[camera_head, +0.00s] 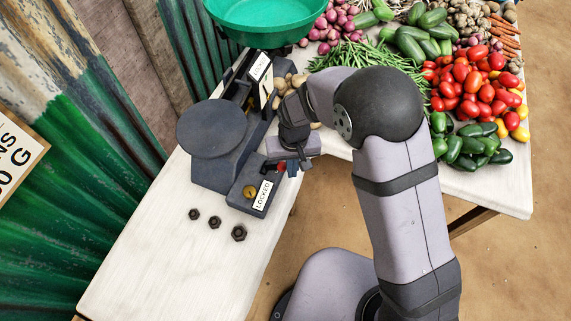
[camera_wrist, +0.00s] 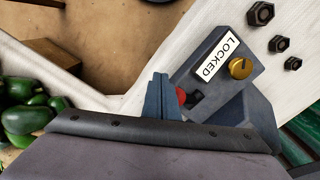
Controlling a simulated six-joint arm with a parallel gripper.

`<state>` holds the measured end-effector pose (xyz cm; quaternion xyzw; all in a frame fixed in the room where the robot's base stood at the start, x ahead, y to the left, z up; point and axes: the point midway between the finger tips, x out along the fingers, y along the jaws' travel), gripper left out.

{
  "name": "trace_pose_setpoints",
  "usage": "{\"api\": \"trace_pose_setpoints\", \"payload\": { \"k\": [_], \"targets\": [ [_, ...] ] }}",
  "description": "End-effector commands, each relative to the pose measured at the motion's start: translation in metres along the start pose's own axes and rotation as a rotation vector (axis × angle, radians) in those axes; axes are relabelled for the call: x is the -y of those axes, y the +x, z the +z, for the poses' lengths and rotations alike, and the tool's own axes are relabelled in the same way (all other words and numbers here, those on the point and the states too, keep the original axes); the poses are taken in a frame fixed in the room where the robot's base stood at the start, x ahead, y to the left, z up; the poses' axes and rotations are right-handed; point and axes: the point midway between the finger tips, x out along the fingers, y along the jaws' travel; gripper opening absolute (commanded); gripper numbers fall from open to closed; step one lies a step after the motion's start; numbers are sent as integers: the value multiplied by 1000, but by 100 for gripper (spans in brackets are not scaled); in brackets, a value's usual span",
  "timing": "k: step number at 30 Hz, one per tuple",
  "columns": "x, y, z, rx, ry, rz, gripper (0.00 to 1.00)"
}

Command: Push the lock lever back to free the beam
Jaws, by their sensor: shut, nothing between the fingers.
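The lock lever is a short dark arm with a red tip (camera_head: 282,167), on the near end of the dark balance base (camera_head: 225,175). In the wrist view its red tip (camera_wrist: 181,96) shows beside the fingers. A white label reading LOCKED (camera_wrist: 215,57) is on the block, next to a round brass knob (camera_wrist: 241,67). My gripper (camera_head: 297,167) is shut and empty, right beside the red tip; its fingers (camera_wrist: 161,82) stand close against the tip's left in the wrist view. I cannot tell whether they touch.
A flat dark plate (camera_head: 211,129) and a green pan (camera_head: 256,20) sit on the balance. Three dark hex nuts (camera_head: 214,222) lie on the white table (camera_head: 190,265). Potatoes (camera_head: 283,83), green beans (camera_head: 360,58), tomatoes (camera_head: 478,85) and green peppers (camera_head: 468,148) cover the back and right.

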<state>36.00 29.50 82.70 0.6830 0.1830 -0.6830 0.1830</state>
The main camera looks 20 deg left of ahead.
Motion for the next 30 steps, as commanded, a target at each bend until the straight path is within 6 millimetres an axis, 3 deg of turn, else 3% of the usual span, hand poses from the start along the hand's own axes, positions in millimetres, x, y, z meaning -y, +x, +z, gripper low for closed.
{"api": "trace_pose_setpoints", "payload": {
  "k": [19,30],
  "targets": [
    [1,0,0,0,0,0,0],
    [12,-4,-7,-4,-2,-2,0]
  ]
}}
